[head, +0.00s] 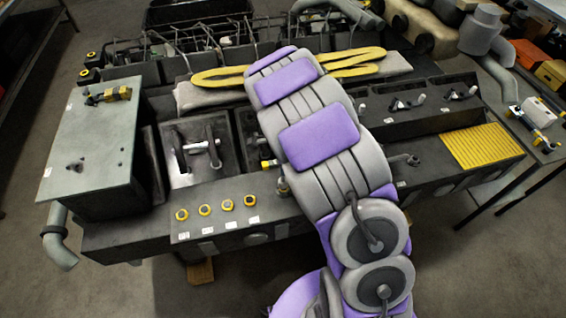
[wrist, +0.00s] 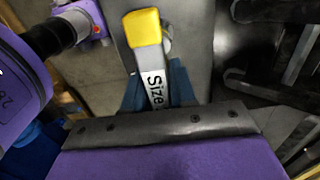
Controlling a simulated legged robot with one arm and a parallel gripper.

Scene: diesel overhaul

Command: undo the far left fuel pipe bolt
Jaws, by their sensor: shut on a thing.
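In the wrist view my gripper (wrist: 158,88) is shut on a tool with a yellow end (wrist: 144,28) and a grey handle marked "Size". Blue finger parts show on both sides of the handle. The tool's working end is not clear to me. In the head view my purple and grey arm reaches across the engine, and it hides my gripper and the tool. Thin dark pipes (head: 205,45) stand along the engine's back left. I cannot make out the far left fuel pipe bolt for certain, nor whether the tool touches any bolt.
The dark engine block (head: 130,235) fills the middle. A grey-green cover (head: 90,150) stands on its left end. Several yellow-ringed fittings (head: 204,210) line its front. A side table (head: 515,175) stands at right. Floor at left is clear.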

